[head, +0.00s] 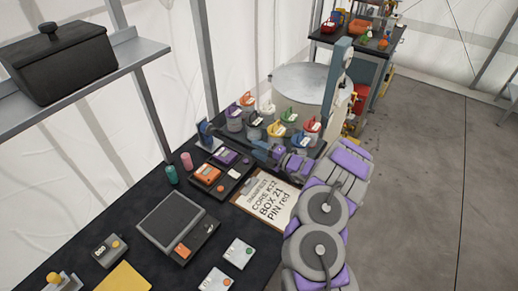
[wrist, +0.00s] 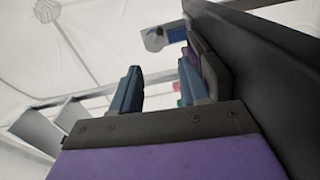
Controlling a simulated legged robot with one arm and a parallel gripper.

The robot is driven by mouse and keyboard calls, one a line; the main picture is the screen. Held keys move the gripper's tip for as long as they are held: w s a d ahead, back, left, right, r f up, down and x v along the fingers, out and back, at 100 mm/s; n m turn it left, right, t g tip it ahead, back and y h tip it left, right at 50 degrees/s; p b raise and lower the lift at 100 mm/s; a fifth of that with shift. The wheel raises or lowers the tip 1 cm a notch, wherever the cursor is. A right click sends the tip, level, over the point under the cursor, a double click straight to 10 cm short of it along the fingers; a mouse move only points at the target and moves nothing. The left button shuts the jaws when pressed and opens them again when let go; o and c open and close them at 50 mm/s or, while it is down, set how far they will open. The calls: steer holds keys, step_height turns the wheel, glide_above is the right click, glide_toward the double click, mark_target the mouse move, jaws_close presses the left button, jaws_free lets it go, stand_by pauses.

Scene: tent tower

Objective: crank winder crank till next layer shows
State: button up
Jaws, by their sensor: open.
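My gripper (head: 264,151) is over the dark bench, reaching left from the wrist. In the wrist view my gripper (wrist: 158,72) shows two blue-grey fingers apart, with nothing between them. A blue upright piece (head: 204,130) stands at the bench's back edge, beyond the fingertips. A grey round knob (wrist: 155,39) on a blue bracket (wrist: 177,32) shows ahead of the fingers in the wrist view, apart from them. It may be the winder crank on that blue piece, but I cannot be sure. No layer can be made out.
Several pots with coloured lids (head: 265,122) stand behind my gripper. An orange cassette (head: 207,174) and purple cassette (head: 226,156) lie in front, near a clipboard (head: 268,199). A pink cylinder (head: 187,161) and teal cylinder (head: 172,174) stand left. The floor (head: 420,190) at right is clear.

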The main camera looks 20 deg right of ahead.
stand_by(0.3)
steer(key=n, duration=0.1)
steer(key=w+n, duration=0.1)
steer(key=n, duration=0.3)
steer(key=shift+w+d+r+y+b, duration=0.15)
steer(key=shift+d+r+y+b, duration=0.15)
steer(key=shift+r+b, duration=0.1)
steer(key=n, duration=0.4)
steer(key=w+r+n+y, duration=0.1)
steer(key=n, duration=0.1)
steer(key=shift+w+n+g+b, duration=0.1)
steer(key=shift+n+g+b, duration=0.2)
steer(key=shift+b, duration=0.1)
steer(key=n, duration=0.6)
steer(key=shift+w+d+r+g+b, duration=0.2)
steer(key=shift+w+r+g+b, duration=0.1)
steer(key=shift+w+r+b, duration=0.1)
steer(key=w+a+n+g+b, duration=0.1)
steer(key=w+a+n+b, duration=0.1)
steer(key=n, duration=0.8)
steer(key=w+a+f+n+g+b, duration=0.1)
steer(key=w+a+n, duration=0.4)
steer(key=n, duration=0.6)
steer(key=w+a+f+n+g+b, duration=0.1)
steer(key=w+a+n+b, duration=0.3)
steer(key=n, duration=0.6)
steer(key=shift+f+g+h, duration=0.1)
steer(key=shift+g+h, duration=0.2)
steer(key=shift+g, duration=0.2)
